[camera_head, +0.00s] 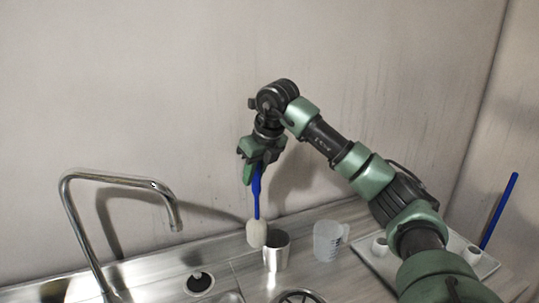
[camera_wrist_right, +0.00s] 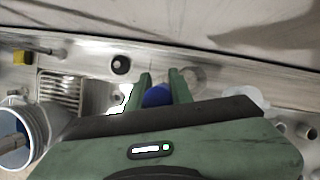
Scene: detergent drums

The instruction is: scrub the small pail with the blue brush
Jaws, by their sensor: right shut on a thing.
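My right gripper (camera_head: 257,158) is shut on the blue handle of the brush (camera_head: 257,198), which hangs down almost upright. The brush's pale bristle head (camera_head: 256,233) is at the lower end. A small metal pail (camera_head: 278,254) stands upright on the steel counter. The bristle head is at the pail's upper left edge in the head view; I cannot tell whether they touch. In the right wrist view the blue handle (camera_wrist_right: 156,96) shows between the fingers of the gripper (camera_wrist_right: 160,82). My left gripper is not in view.
A clear measuring jug (camera_head: 328,241) stands right of the pail. Behind my arm is a tray (camera_head: 376,262) with white cups. A blue rod (camera_head: 499,212) leans at the right. A tap (camera_head: 120,180) arches at the left. A bucket (camera_wrist_right: 45,118) shows in the wrist view.

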